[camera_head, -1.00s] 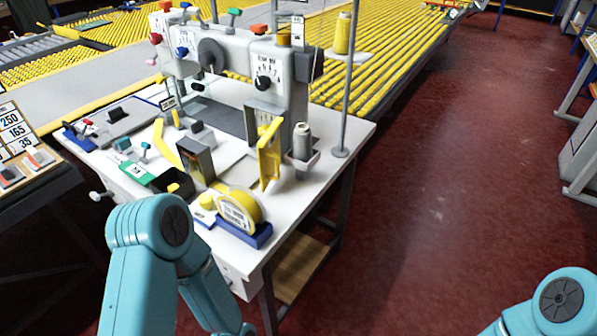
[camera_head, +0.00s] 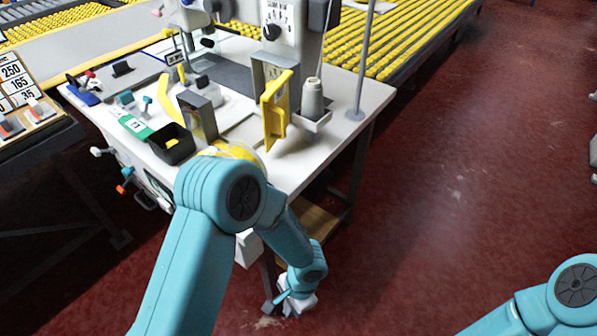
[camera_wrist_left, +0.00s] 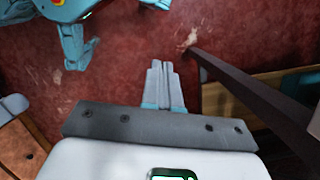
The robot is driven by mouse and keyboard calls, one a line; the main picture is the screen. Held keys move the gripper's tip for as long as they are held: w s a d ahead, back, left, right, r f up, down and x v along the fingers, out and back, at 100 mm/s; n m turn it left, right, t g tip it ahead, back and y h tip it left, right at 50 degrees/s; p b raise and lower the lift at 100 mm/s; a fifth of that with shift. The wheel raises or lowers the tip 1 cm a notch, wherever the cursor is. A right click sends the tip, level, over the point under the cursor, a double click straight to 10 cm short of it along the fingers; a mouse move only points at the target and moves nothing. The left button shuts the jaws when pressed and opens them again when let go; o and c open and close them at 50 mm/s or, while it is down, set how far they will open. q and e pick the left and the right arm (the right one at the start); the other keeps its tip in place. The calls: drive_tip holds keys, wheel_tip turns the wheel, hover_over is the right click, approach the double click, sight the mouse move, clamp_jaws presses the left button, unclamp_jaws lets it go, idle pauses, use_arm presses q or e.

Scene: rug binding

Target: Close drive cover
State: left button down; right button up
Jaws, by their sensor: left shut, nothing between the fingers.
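The yellow cover (camera_head: 274,108), which I take to be the drive cover, stands upright on the sewing machine's (camera_head: 285,45) right end. It is swung out from the housing, so it is open. My left gripper (camera_head: 286,303) hangs low beside the table's front leg, below the tabletop and well away from the cover. Its fingers (camera_wrist_left: 162,80) are shut and empty in the left wrist view, above the red floor. The cover is not in the wrist view. Of my right arm only a teal link shows at the lower right; its gripper is out of view.
A grey thread cone (camera_head: 312,97) stands just right of the cover. A black open box (camera_head: 171,145) and a yellow tape roll (camera_head: 237,152), partly hidden by my left arm, lie on the white table (camera_head: 352,97). A dark table leg (camera_wrist_left: 240,90) runs close beside the left gripper.

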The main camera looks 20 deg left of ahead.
use_arm(q)
drive_tip(key=w+r+m+t+y, duration=0.2)
drive_tip(key=w+r+t+y, duration=0.5)
drive_tip(key=w+r, duration=0.8)
drive_tip(key=w+d+r+n+t+y, duration=0.1)
drive_tip(key=w+d+r+t+y, duration=0.15)
drive_tip(key=r, duration=0.65)
drive_tip(key=w+d+r+n+t+y, duration=0.1)
drive_tip(key=w+d+r+t+y, duration=0.2)
drive_tip(key=r, duration=0.6)
drive_tip(key=s+a+p+x, duration=0.1)
drive_tip(key=x, duration=1.3)
drive_tip(key=shift+s+r+t, duration=0.3)
drive_tip(key=shift+t, duration=0.15)
drive_tip(key=shift+a, duration=0.1)
